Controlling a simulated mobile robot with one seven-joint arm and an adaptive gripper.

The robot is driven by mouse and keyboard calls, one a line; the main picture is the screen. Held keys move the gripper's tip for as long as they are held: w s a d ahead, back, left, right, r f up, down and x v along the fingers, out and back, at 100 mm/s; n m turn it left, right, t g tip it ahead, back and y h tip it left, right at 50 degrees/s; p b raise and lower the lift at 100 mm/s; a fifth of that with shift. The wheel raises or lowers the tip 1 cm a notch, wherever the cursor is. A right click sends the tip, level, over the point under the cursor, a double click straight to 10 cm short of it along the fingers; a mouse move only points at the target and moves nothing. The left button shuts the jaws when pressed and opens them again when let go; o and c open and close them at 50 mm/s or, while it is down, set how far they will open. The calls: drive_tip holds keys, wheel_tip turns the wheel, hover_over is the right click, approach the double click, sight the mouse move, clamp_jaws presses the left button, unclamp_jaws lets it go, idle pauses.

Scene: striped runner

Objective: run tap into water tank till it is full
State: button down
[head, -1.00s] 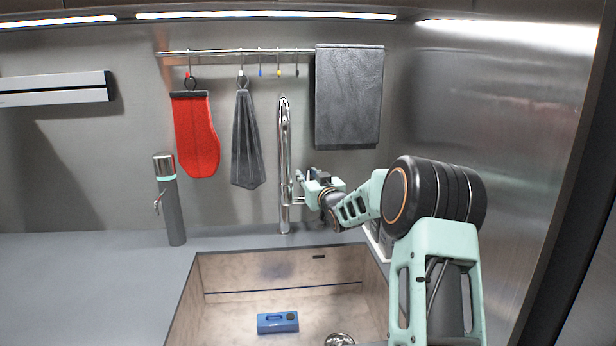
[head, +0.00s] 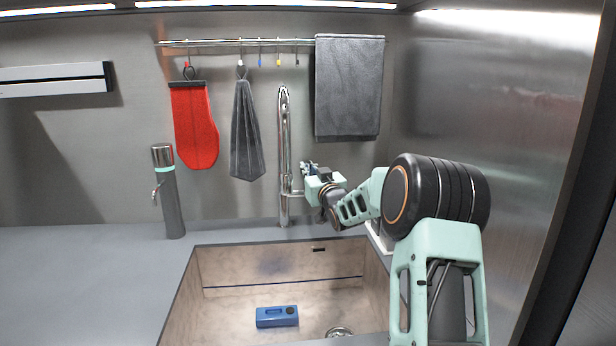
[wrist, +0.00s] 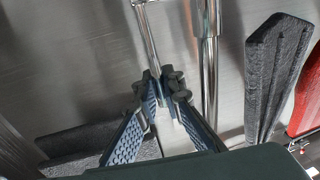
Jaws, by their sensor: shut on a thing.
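The tap (head: 284,150) is a tall chrome column with a curved top behind the sink. Its thin lever (wrist: 147,35) shows in the wrist view, running up from between my fingertips. My gripper (head: 308,168) is beside the column on its right, its two ribbed fingers (wrist: 160,80) closed around the lever. The tap column also shows in the wrist view (wrist: 208,60), to the right of the fingers. The blue water tank (head: 277,317) lies in the sink basin, with a dark round spot on top. I see no clear water stream, and its water level cannot be told.
The sink (head: 225,270) has pale stone-like walls and a drain (head: 339,332) right of the tank. A grey dispenser (head: 168,195) stands left of the tap. A red mitt (head: 195,125) and grey towels (head: 348,90) hang from a rail. A steel wall is close on my right.

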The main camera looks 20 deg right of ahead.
drive_tip(key=t+b, duration=0.1)
drive_tip(key=b, duration=0.2)
drive_tip(key=s+f+t+b, duration=0.1)
drive_tip(key=b, duration=0.3)
drive_tip(key=shift+s+a+n, duration=0.2)
drive_tip(key=shift+s+n, duration=0.1)
drive_tip(key=shift+r+b, duration=0.1)
drive_tip(key=shift+b, duration=0.25)
drive_tip(key=c, duration=2)
unclamp_jaws()
drive_tip(key=shift+s, duration=0.1)
drive_tip(key=v, duration=1.2)
drive_tip(key=shift+d, duration=0.1)
